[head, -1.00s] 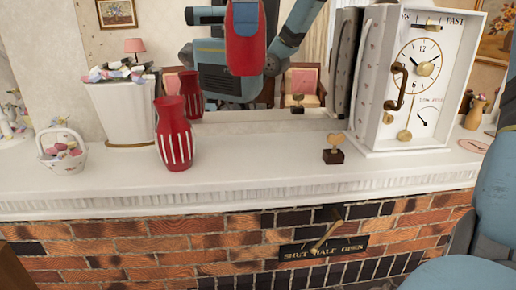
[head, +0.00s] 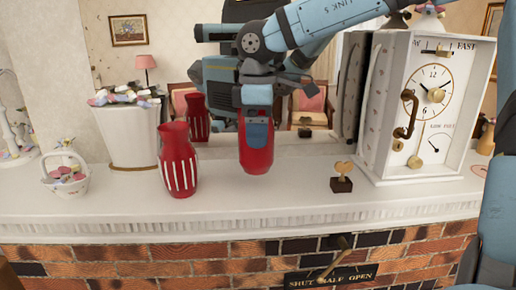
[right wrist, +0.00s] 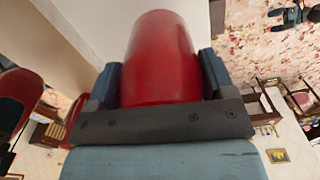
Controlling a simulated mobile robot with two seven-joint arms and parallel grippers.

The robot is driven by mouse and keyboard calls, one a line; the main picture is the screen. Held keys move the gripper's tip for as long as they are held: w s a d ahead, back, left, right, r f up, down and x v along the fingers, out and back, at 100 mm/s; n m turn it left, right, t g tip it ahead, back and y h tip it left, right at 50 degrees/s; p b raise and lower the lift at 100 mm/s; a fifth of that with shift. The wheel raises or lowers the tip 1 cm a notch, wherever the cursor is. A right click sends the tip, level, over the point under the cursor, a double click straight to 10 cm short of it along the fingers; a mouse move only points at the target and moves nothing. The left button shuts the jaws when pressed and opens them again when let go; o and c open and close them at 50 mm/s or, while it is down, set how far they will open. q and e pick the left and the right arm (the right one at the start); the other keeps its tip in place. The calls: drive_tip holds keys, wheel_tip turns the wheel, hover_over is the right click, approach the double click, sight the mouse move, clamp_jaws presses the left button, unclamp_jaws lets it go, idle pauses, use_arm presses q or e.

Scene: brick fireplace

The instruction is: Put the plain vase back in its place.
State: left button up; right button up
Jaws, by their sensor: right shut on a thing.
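The plain red vase (head: 256,164) is held upright in my right gripper (head: 257,130), over the white mantel to the right of the striped vase. I cannot tell whether its base touches the mantel. In the right wrist view the plain vase (right wrist: 160,55) fills the space between the two blue fingers of my right gripper (right wrist: 160,85). The red vase with white stripes (head: 178,168) stands on the mantel, apart from the held one. My left gripper is not in view.
The white mantel (head: 260,208) has bare room between the striped vase and a small wooden heart on a dark block (head: 341,184). A large white clock (head: 432,105) stands at right. A white planter (head: 128,135) and a basket (head: 66,185) stand at left. A mirror is behind.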

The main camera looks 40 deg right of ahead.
sight(258, 152)
wheel_tip(258, 152, down, 4)
drive_tip(key=shift+f+p, duration=0.2)
drive_tip(key=shift+p, duration=0.15)
drive_tip(key=shift+f, duration=0.25)
drive_tip(key=shift+s+a+f+b, duration=0.1)
drive_tip(key=shift+b, duration=0.25)
drive_tip(key=o, duration=1.2)
drive_tip(key=shift+r+p, duration=0.35)
drive_tip(key=shift+r, duration=0.05)
wheel_tip(258, 152, up, 11)
drive_tip(key=shift+r+b, duration=0.15)
drive_tip(key=shift+b, duration=0.6)
drive_tip(key=shift+r, duration=0.15)
